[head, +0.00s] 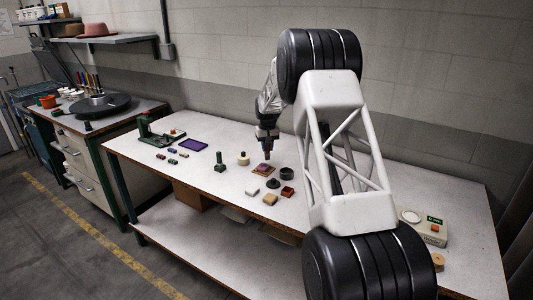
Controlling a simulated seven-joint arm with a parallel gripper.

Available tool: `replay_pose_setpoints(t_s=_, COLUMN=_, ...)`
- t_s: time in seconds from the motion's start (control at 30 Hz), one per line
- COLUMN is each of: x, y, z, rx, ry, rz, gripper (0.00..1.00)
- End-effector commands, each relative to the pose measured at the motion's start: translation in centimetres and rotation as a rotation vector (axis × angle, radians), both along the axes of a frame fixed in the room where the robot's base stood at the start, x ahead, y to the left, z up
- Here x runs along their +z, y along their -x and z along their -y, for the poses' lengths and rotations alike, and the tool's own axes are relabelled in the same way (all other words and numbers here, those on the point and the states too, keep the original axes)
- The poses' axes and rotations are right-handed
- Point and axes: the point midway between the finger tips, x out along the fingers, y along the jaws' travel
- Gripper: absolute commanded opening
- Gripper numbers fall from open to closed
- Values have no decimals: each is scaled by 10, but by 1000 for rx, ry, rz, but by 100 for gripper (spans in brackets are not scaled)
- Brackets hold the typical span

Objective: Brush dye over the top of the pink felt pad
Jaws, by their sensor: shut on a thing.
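My gripper (267,149) points down over the middle of the table. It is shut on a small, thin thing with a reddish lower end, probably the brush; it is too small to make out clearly. Directly below is a small pink-purple pad (263,167), likely the felt pad, on a yellowish base (258,173). The tip of the held thing is at or just above the pad's far edge; I cannot tell whether they touch. Any dye on the pad is too small to make out.
Near the pad are a black ring-shaped dish (287,173), a black knob (273,183), a red-brown block (287,191) and a tan block (270,200). Left are a cream pot (243,159), a dark green stamp (220,165) and a purple pad (193,145).

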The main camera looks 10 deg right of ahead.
Motion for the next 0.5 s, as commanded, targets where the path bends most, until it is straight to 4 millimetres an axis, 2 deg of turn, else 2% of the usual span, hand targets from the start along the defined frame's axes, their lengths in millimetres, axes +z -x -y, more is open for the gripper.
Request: replay_pose_setpoints(t_s=0.5, x=44, y=1, z=0, rx=0, ry=0, rz=-2, gripper=0)
